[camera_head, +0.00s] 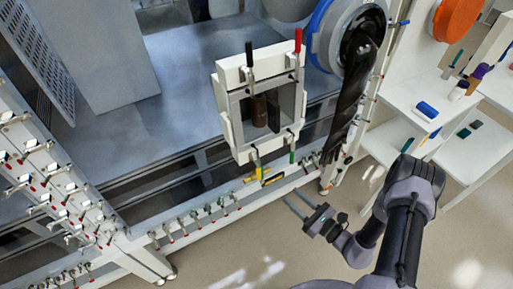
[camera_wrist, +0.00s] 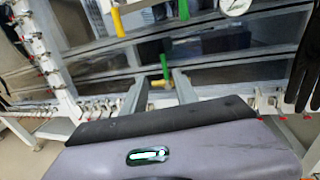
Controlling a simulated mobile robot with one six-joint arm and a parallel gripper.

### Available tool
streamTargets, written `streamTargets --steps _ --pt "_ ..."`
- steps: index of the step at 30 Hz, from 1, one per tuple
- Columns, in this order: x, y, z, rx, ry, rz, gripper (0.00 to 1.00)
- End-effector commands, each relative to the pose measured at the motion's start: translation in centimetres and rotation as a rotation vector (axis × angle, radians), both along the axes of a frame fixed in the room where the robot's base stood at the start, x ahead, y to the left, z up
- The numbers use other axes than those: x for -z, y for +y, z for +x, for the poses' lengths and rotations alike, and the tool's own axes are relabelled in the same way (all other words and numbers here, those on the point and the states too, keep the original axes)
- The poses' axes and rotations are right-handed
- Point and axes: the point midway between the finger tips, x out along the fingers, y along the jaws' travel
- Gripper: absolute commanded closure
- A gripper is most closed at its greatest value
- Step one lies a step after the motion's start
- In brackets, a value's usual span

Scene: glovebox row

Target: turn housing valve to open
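A white-framed box housing (camera_head: 228,118) with a window stands on the glovebox front; a brown cylinder (camera_head: 259,110) shows inside it. Levers with black, red and green grips stick out at its corners. A small yellow-handled valve (camera_head: 262,173) sits just below the housing; which part is the housing valve is not labelled. My gripper (camera_head: 294,200) is open and empty, in front of and below the housing, apart from the valve. It also shows in the wrist view (camera_wrist: 160,77).
A black glove (camera_head: 352,95) hangs from a blue-ringed port (camera_head: 318,30) right of the housing. A rail with several small valves (camera_head: 200,218) runs along the lower front. White shelves (camera_head: 400,97) with bottles stand at right. The floor in front is clear.

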Motion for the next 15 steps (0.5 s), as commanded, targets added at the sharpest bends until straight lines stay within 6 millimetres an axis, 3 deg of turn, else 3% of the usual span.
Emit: streamTargets --steps 5,15 --pt "1.7 0.5 0.5 0.050 0.021 0.010 0.65" --pt "1.8 7.7 7.4 0.042 0.019 0.011 0.65"
